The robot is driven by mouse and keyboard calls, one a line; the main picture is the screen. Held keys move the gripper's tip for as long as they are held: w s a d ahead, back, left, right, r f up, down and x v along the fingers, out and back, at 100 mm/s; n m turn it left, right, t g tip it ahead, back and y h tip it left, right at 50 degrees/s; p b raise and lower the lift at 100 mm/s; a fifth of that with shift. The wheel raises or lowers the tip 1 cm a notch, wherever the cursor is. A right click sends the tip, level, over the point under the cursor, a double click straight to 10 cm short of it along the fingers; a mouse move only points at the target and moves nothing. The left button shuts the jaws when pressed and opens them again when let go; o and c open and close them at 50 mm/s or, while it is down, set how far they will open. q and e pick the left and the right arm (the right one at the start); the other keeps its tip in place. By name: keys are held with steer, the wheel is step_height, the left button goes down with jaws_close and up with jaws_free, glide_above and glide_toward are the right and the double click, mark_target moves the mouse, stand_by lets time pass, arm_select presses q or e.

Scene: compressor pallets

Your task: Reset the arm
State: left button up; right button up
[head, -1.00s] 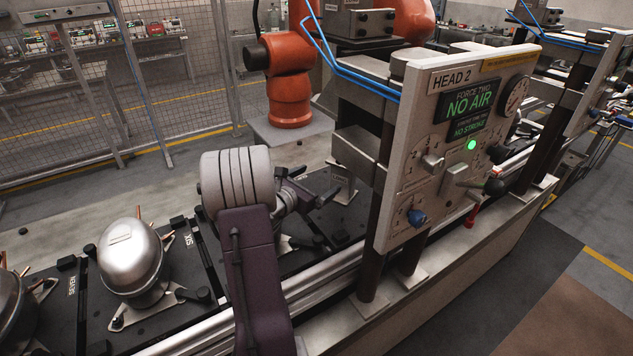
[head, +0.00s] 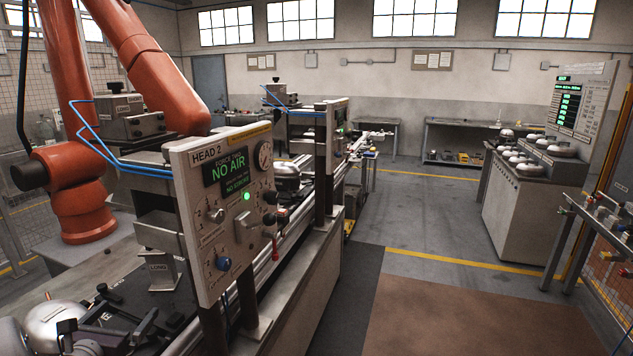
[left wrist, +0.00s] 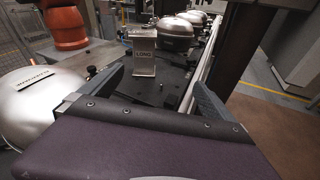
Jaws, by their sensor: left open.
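My left gripper (head: 108,325) is at the lower left of the head view, over the dark pallet line. In the left wrist view its two fingers (left wrist: 156,80) are spread apart, with nothing held between them. A silver compressor dome (head: 55,322) lies beside the gripper in the head view. A silver dome also shows at the left of the left wrist view (left wrist: 38,95), apart from the fingers. A metal block marked LONG (left wrist: 143,52) stands on the pallet beyond the fingers. My right gripper is not in view.
The HEAD 2 panel (head: 222,205), reading NO AIR, stands right of my left arm, with knobs and levers protruding. An orange robot arm (head: 75,130) rises behind it. More compressors (left wrist: 176,35) sit farther along the line. The floor at right, with a brown mat (head: 470,315), is clear.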

arm_select(q)
steer(key=w+d+f+m+g+h+p, duration=0.1)
steer(key=w+d+f+m+g+h, duration=0.15)
steer(key=d+m+h, duration=0.75)
steer(key=s+d+f+m+g+y+p, duration=0.1)
steer(key=s+d+f+m+g, duration=0.2)
steer(key=d, duration=0.5)
steer(key=s+d+f+m+g, duration=0.1)
steer(key=s+d+g, duration=0.25)
steer(key=d, duration=0.45)
steer(key=s+d+f+m+g+y+p, duration=0.2)
steer(key=s+m+g+y, duration=0.3)
steer(key=s+m, duration=0.8)
steer(key=d+m+y+p, duration=0.1)
steer(key=m, duration=0.7)
steer(key=shift+s+y, duration=0.15)
steer(key=shift+y, duration=0.15)
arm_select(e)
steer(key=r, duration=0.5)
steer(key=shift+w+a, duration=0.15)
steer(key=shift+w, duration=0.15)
arm_select(q)
steer(key=shift+d, duration=0.1)
